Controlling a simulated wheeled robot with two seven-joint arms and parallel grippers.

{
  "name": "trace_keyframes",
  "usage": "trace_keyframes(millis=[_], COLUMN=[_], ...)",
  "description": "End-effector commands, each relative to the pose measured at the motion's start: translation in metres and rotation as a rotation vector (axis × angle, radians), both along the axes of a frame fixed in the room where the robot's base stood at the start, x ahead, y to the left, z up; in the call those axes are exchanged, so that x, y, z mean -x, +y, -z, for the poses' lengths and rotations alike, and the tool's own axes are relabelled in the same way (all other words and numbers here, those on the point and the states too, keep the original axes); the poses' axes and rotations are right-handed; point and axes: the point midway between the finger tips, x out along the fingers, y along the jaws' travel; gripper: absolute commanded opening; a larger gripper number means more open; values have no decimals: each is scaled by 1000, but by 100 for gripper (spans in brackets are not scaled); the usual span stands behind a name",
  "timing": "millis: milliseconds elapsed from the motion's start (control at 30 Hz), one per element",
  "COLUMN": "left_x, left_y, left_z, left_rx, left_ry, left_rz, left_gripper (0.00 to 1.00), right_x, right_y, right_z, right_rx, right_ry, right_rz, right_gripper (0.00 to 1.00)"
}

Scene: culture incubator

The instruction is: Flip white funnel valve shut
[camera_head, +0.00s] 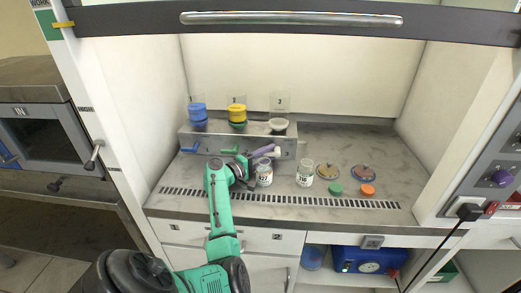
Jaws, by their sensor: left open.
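The white funnel (278,125) sits at the right end of the grey metal stand (204,138), under the label 3. A pale purple valve handle (264,150) sticks out from the stand's front below and left of the white funnel. It looks tilted, but its exact position is hard to tell. My left gripper (248,171) is open in front of the stand, just left of and below the purple handle. I cannot tell whether they touch. The valve body behind the gripper is partly hidden. My right gripper is not in view.
A blue funnel (198,115) and a yellow-topped funnel (237,113) share the stand, with blue (190,148) and green (229,151) handles. A labelled jar (264,176) stands beside my gripper, another (305,175) further right. Several lids lie right. The raised sash (300,19) crosses above.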

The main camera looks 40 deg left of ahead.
Motion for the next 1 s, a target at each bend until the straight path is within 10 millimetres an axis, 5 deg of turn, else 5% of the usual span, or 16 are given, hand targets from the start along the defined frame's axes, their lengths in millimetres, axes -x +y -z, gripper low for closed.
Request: trace_keyframes(millis=[633, 1000], left_x=[121, 142], left_y=[16, 19], left_z=[4, 2], left_rx=[0, 1], left_ry=[3, 0], left_rz=[-1, 1], left_gripper=[50, 50], right_x=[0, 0], right_y=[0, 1], right_z=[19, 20], right_rx=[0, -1], right_ry=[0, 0], right_rz=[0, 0], right_gripper=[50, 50])
